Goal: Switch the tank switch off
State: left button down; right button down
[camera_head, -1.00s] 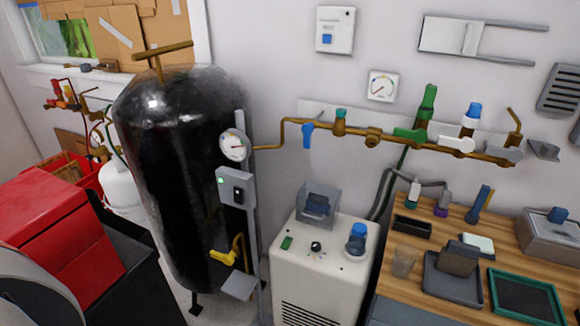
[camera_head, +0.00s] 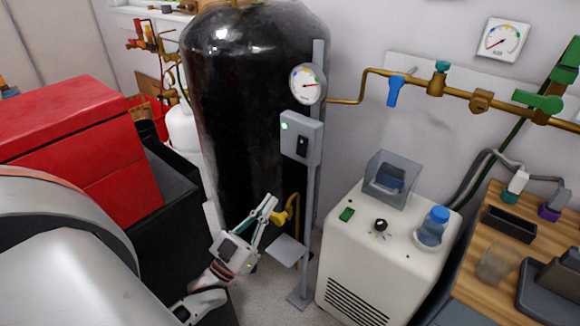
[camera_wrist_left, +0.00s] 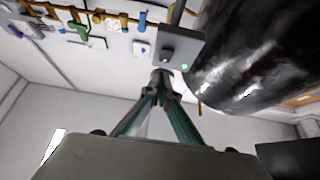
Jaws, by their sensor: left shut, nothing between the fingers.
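The tank switch is a black rocker (camera_head: 303,146) on a grey box (camera_head: 312,128) fixed to a grey post beside the black tank (camera_head: 245,100). A small green light glows on the box. My left gripper (camera_head: 271,200) is shut and empty, pointing up, below the box and near the yellow valve handle (camera_head: 281,217). In the left wrist view the closed fingertips (camera_wrist_left: 161,74) point toward the grey box (camera_wrist_left: 183,47), which appears upside down with its green light lit. They look apart from it. My right gripper is not in view.
A round gauge (camera_head: 308,84) sits above the box on the post. A small grey plate (camera_head: 287,250) juts out lower down. A white machine (camera_head: 375,260) stands right, and a red box (camera_head: 75,125) stands left. Brass pipes (camera_head: 445,88) run along the wall.

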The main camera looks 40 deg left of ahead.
pick_arm(q)
jog(key=shift+s+a+r+t, duration=0.15)
jog(key=shift+a+r+t, duration=0.1)
jog(key=shift+a, duration=0.2)
jog(key=shift+s+a+r+t, duration=0.15)
jog(key=shift+a+r+t, duration=0.1)
jog(key=shift+a, duration=0.15)
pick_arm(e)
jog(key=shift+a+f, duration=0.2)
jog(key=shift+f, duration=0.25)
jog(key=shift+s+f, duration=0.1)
